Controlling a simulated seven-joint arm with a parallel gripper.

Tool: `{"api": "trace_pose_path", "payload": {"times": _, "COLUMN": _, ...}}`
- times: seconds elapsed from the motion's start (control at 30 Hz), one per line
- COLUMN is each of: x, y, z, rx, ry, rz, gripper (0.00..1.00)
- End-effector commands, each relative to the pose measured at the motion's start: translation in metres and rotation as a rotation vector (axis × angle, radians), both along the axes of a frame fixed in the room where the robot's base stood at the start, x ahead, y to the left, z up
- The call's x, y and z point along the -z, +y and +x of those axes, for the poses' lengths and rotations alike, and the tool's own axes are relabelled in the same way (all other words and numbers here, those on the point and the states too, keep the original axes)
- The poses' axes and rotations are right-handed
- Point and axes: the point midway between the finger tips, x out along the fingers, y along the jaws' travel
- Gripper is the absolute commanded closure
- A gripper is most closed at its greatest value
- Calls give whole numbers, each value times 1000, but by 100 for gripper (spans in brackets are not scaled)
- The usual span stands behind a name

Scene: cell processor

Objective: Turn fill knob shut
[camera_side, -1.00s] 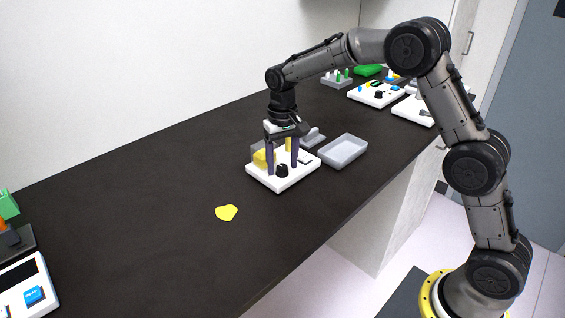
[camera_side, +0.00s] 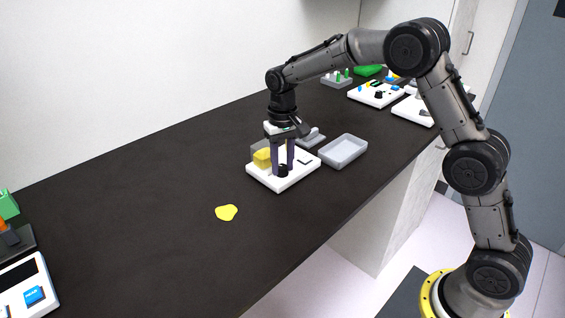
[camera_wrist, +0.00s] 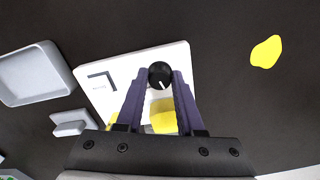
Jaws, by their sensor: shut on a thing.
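The black fill knob (camera_side: 283,171) stands on a white panel (camera_side: 262,178) on the dark bench. In the wrist view the knob (camera_wrist: 160,74) is round with a white pointer line, near the far edge of the white panel (camera_wrist: 95,84). My gripper (camera_side: 283,168) points straight down over the panel. Its two purple fingers, also in the wrist view (camera_wrist: 160,80), are closed on opposite sides of the knob. A yellow block (camera_side: 262,158) in a clear housing sits on the panel behind the fingers. The fingers hide part of it.
A flat yellow patch (camera_side: 227,212) lies in front left. Other white devices (camera_side: 376,94) stand at the far right. The bench's left middle is clear.

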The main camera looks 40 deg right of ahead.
Motion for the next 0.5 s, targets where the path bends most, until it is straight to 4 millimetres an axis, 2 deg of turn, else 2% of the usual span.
{"api": "trace_pose_path", "payload": {"times": 0.5, "x": -1, "y": -1, "z": 0, "rx": -293, "ry": -1, "rz": 0, "gripper": 100}}
